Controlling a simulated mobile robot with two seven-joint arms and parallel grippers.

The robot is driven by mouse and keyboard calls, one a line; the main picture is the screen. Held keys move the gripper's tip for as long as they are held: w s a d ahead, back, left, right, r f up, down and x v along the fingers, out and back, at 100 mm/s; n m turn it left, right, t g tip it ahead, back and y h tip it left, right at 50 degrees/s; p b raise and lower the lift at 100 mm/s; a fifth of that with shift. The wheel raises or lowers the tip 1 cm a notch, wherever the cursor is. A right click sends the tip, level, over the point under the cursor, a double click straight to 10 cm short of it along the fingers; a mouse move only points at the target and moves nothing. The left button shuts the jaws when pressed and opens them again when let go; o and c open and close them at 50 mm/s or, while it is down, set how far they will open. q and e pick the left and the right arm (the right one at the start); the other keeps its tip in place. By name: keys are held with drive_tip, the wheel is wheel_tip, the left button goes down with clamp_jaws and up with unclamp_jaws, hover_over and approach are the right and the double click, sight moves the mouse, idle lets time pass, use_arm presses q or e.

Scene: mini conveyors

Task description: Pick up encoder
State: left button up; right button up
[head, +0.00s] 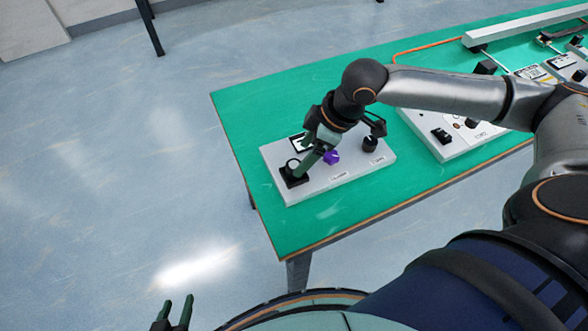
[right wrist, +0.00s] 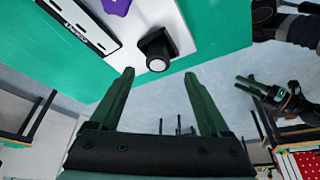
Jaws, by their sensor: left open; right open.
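A black block with a round white top (head: 290,178) stands at the left end of a light grey board (head: 340,178); it may be the encoder, but I read no label naming it. In the right wrist view the block (right wrist: 157,48) lies just beyond the fingertips, roughly centred between them. My right gripper (head: 308,162) is open, empty and low over the board, partly covering the block in the head view. My left gripper (head: 177,302) is open and empty over the floor, well off the table; it also shows in the right wrist view (right wrist: 262,88).
The board carries a purple part (head: 332,157), a black knob (head: 370,144) and a black-framed label plate (right wrist: 80,22). The green table (head: 330,222) has bare room in front of the board. Another board (head: 452,150) stands further right, beyond my right arm.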

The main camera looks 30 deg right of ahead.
sight(295, 165)
drive_tip(key=b+x, duration=0.1)
drive_tip(key=x, duration=0.4)
drive_tip(key=shift+d, duration=0.15)
clamp_jaws()
idle(0.4)
